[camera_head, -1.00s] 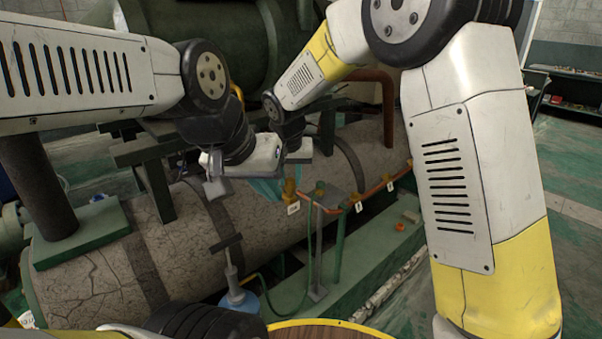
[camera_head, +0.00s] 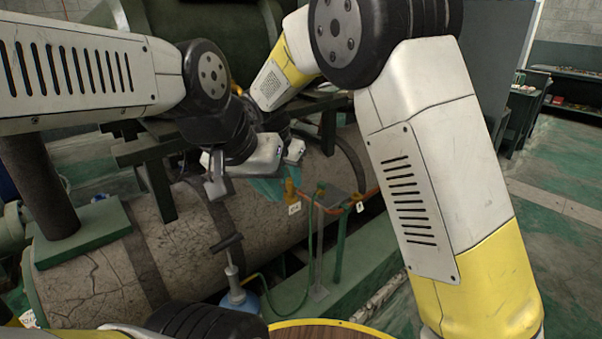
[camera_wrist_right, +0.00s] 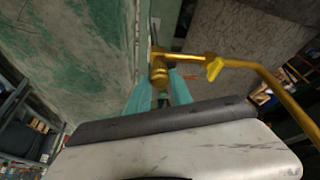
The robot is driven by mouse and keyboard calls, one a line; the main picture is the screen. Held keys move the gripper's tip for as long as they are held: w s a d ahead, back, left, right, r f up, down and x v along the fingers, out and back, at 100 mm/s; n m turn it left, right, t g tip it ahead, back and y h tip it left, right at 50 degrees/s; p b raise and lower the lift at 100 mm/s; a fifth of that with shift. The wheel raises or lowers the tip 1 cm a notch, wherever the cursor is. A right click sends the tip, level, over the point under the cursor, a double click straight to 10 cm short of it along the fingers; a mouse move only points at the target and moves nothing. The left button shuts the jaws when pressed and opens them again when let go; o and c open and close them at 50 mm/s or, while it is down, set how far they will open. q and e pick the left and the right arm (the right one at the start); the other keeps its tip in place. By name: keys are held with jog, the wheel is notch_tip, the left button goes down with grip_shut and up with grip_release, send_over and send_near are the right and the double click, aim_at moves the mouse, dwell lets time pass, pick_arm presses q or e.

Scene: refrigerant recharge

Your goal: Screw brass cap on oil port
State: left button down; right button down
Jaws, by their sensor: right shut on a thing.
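In the right wrist view, the teal fingers of my right gripper (camera_wrist_right: 158,88) are closed around a brass piece, the brass cap (camera_wrist_right: 159,75). The cap lines up with brass pipework (camera_wrist_right: 190,57) just beyond it. I cannot tell whether they are threaded together. In the head view, the teal fingers of my right gripper (camera_head: 268,188) are beside a brass fitting (camera_head: 291,190) on the stone-textured cylinder; the cap is hidden there. My left gripper (camera_head: 215,185) is over the cylinder, to the left of the right one. Its jaw opening is not clear.
A yellow valve handle (camera_wrist_right: 215,69) sits on the pipe close to my right fingers. A small stand (camera_head: 330,197) and a tagged orange pipe (camera_head: 366,196) are to the right. A blue-based pump (camera_head: 238,298) with a T-handle stands in front. A round wooden table (camera_head: 325,331) is at the bottom.

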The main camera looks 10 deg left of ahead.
jog(key=c, duration=1.1)
grip_release()
jog(key=shift+s+f, duration=0.1)
jog(key=shift+f, duration=0.05)
jog(key=shift+o, duration=0.2)
jog(key=d+v, duration=0.1)
jog(key=v, duration=0.6)
jog(key=s+d+r+n+g+y, duration=0.1)
jog(key=s+d+r+y, duration=0.15)
jog(key=d, duration=0.65)
jog(key=s+d+r+y, duration=0.1)
jog(key=s+d+r, duration=0.25)
jog(key=d, duration=0.65)
jog(key=s+d+f+n+t, duration=0.1)
jog(key=s+d+n+t, duration=0.1)
jog(key=s+d, duration=0.9)
jog(key=s+n, duration=0.1)
jog(key=s, duration=0.3)
jog(key=shift+d+t, duration=0.3)
jog(key=shift+t, duration=0.1)
